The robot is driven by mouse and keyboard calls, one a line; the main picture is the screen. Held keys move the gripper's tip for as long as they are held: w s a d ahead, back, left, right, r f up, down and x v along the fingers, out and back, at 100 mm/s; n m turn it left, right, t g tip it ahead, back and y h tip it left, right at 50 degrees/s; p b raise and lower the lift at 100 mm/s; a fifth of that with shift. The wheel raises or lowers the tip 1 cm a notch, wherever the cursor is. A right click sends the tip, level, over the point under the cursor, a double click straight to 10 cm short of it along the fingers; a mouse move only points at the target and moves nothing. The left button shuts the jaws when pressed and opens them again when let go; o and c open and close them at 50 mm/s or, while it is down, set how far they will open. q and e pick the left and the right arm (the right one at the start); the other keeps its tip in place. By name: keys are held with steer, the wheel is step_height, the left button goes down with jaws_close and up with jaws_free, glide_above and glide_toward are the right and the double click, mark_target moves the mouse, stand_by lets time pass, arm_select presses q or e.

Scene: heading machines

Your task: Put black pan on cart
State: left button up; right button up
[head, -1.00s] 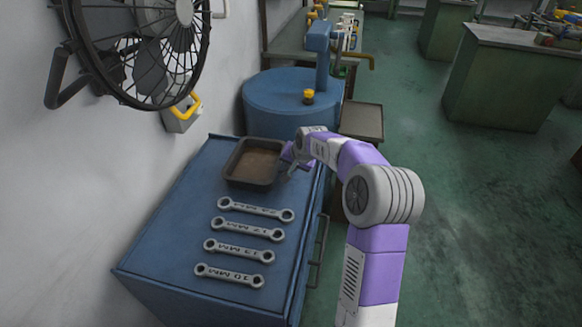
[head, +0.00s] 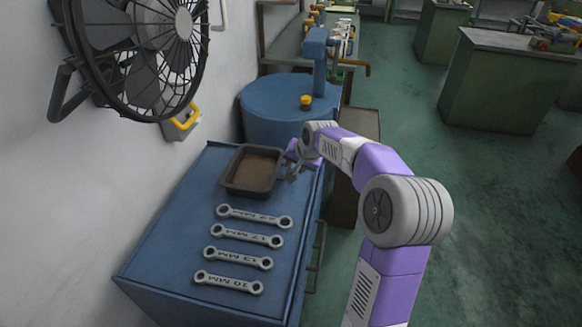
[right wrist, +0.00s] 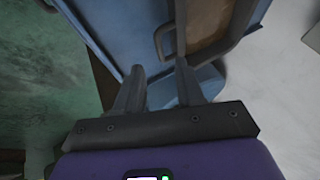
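The black pan (head: 229,174), a rectangular dark tray with a brownish inside, lies flat at the far end of a blue cabinet top (head: 180,232). My right gripper (head: 285,174) is at the pan's right side, by its rim. In the right wrist view, the two fingers (right wrist: 160,72) are apart, with blue surface showing between them. The pan's rim and a looped handle (right wrist: 160,42) lie just beyond the fingertips; I cannot tell whether they touch. The cabinet has handles on its right side. I cannot tell which piece is the cart. My left gripper is not in view.
Several wrenches (head: 247,237) lie in a row in front of the pan. A blue drum (head: 275,101) stands behind the cabinet, with a small brown-topped stand (head: 366,123) beside it. A wall fan (head: 140,50) hangs at left. Green floor (head: 490,210) is open at right.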

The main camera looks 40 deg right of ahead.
steer(key=shift+p+v, duration=0.3)
steer(key=shift+v, duration=1.75)
